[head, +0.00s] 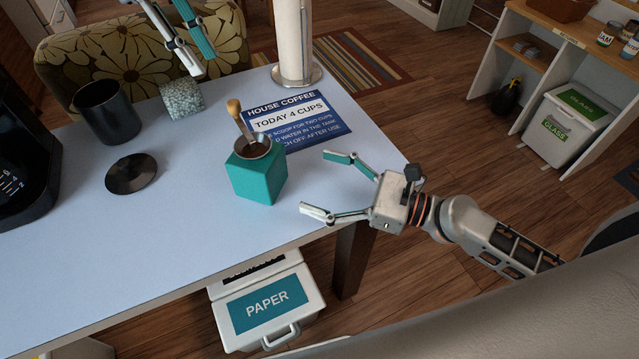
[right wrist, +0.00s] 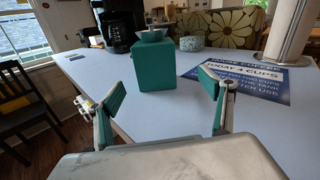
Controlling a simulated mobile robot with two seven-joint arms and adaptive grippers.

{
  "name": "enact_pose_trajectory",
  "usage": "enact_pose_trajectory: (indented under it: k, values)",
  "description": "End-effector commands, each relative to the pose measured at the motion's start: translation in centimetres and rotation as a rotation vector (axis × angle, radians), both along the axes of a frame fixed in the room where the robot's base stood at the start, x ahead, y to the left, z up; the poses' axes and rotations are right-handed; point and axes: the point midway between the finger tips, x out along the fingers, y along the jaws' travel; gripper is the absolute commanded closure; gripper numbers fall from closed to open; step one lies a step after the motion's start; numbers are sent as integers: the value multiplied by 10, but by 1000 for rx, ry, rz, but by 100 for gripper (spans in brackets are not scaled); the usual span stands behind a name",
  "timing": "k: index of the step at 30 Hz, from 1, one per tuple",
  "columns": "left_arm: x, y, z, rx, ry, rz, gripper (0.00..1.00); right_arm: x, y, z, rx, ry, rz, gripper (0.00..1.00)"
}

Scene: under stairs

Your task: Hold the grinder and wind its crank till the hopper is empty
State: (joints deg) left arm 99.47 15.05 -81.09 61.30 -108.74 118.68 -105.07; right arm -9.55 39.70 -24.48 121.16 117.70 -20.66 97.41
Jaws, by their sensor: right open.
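The grinder (head: 258,180) is a teal box standing upright on the pale table (head: 65,265). Its round metal hopper (head: 268,146) has dark brown contents, and its crank has a wooden knob (head: 234,107) pointing up and back. My right gripper (head: 316,181) is open just right of the grinder, its fingers pointing at it without touching. In the right wrist view the grinder (right wrist: 158,65) stands ahead, between and beyond the open fingers (right wrist: 160,88). My left gripper (head: 204,64) hangs at the top left, fingers apart and empty, well away from the grinder.
A coffee maker (head: 20,165) stands at the far left. A blue sign (head: 300,118) and a white column (head: 294,45) are behind. The front table edge is close.

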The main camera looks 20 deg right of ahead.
Motion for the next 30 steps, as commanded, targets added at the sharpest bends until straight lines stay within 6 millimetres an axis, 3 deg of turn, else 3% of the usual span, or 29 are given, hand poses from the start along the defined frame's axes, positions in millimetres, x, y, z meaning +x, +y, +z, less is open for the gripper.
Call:
enact_pose_trajectory:
  k: [8,30]
  values:
    - [0,0,0,0,0,0,72,0,17,-4,66,87,21,19]
    - [0,0,0,0,0,0,72,56,97,-5,60,84,18,19]
